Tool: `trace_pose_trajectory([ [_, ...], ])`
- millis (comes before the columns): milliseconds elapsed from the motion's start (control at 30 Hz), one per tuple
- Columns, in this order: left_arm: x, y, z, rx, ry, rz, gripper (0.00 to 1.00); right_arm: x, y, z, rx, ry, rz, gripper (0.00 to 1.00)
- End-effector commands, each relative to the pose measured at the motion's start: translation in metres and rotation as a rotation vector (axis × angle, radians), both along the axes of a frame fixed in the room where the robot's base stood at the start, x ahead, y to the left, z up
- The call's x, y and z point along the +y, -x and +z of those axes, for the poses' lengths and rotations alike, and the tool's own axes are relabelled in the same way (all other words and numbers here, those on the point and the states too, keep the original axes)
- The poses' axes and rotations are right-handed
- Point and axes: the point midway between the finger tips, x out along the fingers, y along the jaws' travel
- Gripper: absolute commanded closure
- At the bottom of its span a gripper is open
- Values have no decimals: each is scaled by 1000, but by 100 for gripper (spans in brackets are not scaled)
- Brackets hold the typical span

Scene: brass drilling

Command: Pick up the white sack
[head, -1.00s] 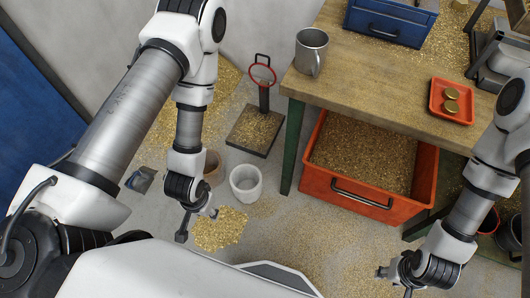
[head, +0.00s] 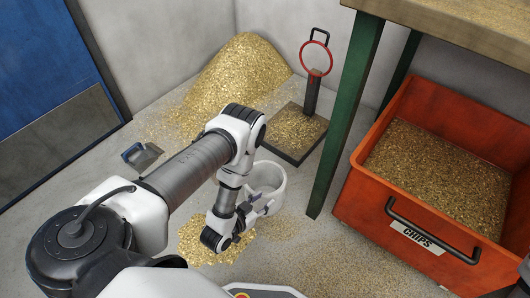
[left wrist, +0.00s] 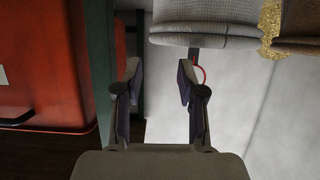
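The white sack (head: 270,177) is a pale, round, open-topped container on the floor, partly hidden behind my left arm in the head view. In the left wrist view its woven side (left wrist: 205,28) fills the top, beyond the fingertips. My left gripper (head: 262,207) is low beside the front of the sack. In the left wrist view my left gripper (left wrist: 158,78) has its fingers spread with nothing between them. I cannot tell from the head view whether a finger touches the sack.
An orange bin (head: 365,205) of chips stands to the right, past a green table leg (head: 345,120). A stand with a red ring (head: 315,58) and a heap of brass chips (head: 235,80) are behind. A brown container (left wrist: 305,25) is close beside the sack.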

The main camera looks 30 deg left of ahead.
Motion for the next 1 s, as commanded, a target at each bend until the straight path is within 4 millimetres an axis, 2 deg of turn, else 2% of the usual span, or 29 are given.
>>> trace_pose_trajectory([
  [33,-1,-11,-7,-5,-1,0,60,0,0,-10,0,0,0,60],
  [100,-2,-24,-13,-4,-1,0,60,0,0,-17,0,0,0,60],
  [333,-5,-52,-23,0,0,-1,60,0,0,-32,0,0,0,60],
  [533,-7,-87,-39,0,0,1,60,0,0,-54,0,0,-1,60],
  [633,-8,-94,-40,3,0,1,60,0,0,-55,0,0,-2,60],
  [800,-8,-95,-38,4,0,1,60,0,0,-53,-1,0,-2,60],
  [833,-8,-95,-38,4,0,1,64,0,0,-53,-1,0,-2,60],
  [933,-8,-95,-38,4,0,1,99,0,0,-53,-1,0,-2,60],
  [1000,-8,-95,-38,4,0,1,100,0,0,-53,-1,0,-2,60],
])
